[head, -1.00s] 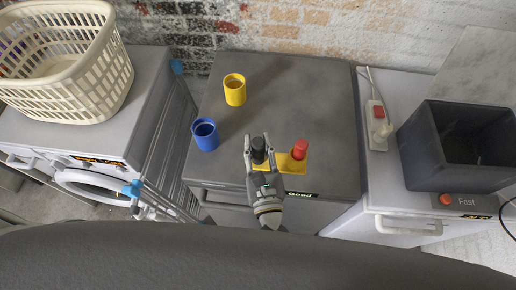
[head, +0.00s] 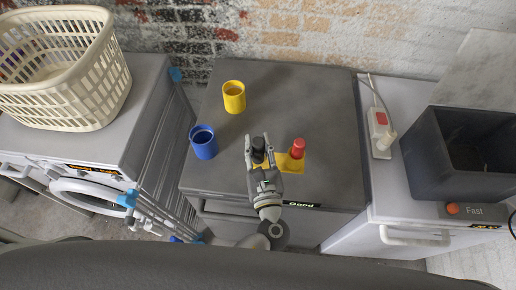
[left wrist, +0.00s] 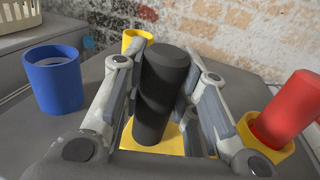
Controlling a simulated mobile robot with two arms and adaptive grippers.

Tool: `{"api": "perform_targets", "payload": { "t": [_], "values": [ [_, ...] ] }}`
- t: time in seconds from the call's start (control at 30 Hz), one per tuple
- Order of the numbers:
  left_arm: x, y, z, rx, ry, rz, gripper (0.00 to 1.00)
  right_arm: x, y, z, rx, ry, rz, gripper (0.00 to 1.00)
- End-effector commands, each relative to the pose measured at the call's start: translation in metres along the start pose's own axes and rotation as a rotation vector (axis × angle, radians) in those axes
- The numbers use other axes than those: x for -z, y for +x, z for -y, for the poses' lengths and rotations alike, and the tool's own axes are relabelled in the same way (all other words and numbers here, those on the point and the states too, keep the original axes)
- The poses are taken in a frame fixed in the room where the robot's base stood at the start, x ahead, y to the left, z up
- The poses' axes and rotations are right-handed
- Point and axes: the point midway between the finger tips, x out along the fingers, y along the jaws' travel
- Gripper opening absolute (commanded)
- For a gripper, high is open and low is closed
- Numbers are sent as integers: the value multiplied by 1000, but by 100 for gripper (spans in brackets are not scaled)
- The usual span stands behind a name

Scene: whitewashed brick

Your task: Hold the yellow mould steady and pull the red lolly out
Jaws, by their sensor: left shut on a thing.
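The yellow mould (head: 291,166) lies near the front edge of the grey worktop. The red lolly (head: 297,149) stands in its right end, tilted a little; it also shows in the left wrist view (left wrist: 290,108), set in a yellow socket (left wrist: 284,153). A black cylinder (left wrist: 160,92) stands upright at the mould's left end. My left gripper (head: 258,142) is shut on the black cylinder, one finger on each side. The cylinder's foot is partly hidden. My right gripper is not in view.
A blue cup (head: 204,145) and a yellow cup (head: 233,98) stand left of and behind the mould. A white socket strip (head: 381,133) and a dark bin (head: 455,155) are at right. A laundry basket (head: 60,75) is at left. The worktop's back right is clear.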

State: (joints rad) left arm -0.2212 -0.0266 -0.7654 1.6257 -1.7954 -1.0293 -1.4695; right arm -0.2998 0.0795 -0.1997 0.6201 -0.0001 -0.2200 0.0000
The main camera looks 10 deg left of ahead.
Motion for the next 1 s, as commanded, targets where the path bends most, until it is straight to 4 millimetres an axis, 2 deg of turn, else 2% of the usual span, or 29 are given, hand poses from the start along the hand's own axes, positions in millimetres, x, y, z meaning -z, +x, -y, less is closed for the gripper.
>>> {"api": "perform_targets", "payload": {
  "t": [1.0],
  "values": [
    [42, 46, 8, -1, -2, 3, 0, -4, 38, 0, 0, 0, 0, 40]
  ]
}}
